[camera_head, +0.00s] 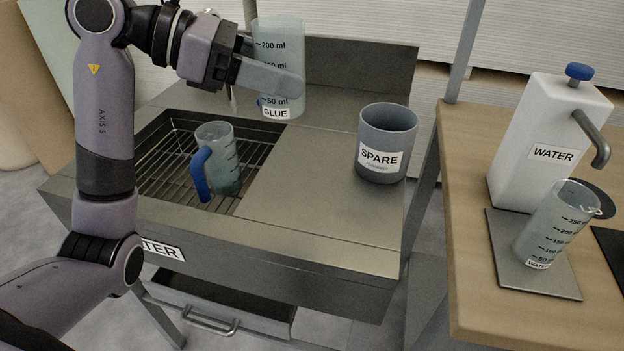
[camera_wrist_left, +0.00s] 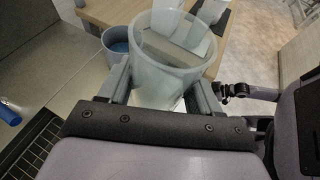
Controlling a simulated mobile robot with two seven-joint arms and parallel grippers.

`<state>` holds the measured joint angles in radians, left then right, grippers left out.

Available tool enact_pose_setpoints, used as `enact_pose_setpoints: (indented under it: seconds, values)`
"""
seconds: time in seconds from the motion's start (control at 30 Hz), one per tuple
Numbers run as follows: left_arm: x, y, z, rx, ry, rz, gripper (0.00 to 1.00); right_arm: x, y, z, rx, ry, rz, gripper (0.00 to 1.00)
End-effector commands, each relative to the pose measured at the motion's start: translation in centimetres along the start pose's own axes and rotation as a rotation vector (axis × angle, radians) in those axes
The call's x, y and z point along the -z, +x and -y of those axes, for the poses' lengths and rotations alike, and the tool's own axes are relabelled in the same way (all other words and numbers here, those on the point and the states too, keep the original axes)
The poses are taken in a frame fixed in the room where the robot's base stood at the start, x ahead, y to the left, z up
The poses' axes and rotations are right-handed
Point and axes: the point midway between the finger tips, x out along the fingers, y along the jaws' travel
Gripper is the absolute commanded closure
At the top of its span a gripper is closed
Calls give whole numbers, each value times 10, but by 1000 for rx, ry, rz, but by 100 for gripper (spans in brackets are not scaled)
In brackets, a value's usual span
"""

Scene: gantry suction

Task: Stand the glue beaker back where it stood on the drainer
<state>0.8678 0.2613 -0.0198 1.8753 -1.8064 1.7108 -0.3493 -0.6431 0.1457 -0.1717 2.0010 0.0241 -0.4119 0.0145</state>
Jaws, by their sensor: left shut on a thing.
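My left gripper (camera_head: 270,76) is shut on the clear glue beaker (camera_head: 285,38), which has measuring marks and a GLUE label. The beaker is upright near the drainer's far right corner; I cannot tell how far its base is above the steel top. In the left wrist view the beaker (camera_wrist_left: 172,82) sits between the two fingers, its round rim showing. The drainer (camera_head: 160,130) is a dark wire grid sunk in the steel bench. Another clear beaker with a blue handle (camera_head: 222,150) stands on the grid. My right gripper is not in view.
A grey SPARE tub (camera_head: 388,125) stands on the steel top (camera_head: 310,185) at right. On the wooden table (camera_head: 480,300) are a white WATER dispenser (camera_head: 545,145) and a clear WATER beaker (camera_head: 555,225) on a grey plate (camera_head: 540,285). The steel top's front middle is clear.

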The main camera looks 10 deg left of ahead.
Motion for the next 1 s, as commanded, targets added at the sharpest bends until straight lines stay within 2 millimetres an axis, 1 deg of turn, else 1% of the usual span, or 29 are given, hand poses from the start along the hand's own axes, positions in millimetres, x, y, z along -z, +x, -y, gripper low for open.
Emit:
enact_pose_setpoints:
  seconds: [0.03, 0.27, 0.4, 0.5, 0.6, 0.77, 0.9, 1.0]
  values:
    - [11, 5, 0, 2, -5, 1, 77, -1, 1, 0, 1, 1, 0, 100]
    - [63, 27, 1, 4, -6, 1, 77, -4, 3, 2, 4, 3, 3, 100]
    - [96, 41, 1, 3, -7, 1, 77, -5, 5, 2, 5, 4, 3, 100]
    - [115, 49, 1, 3, -5, 1, 77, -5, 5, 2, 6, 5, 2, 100]
    - [127, 53, 1, 2, -2, 1, 77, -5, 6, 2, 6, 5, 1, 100]
    - [138, 58, 0, 1, -1, -1, 77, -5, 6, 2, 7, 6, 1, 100]
    - [158, 67, 1, 2, -5, 0, 77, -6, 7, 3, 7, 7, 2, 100]
    - [168, 71, 1, 2, -2, 0, 77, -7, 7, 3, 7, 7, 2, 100]
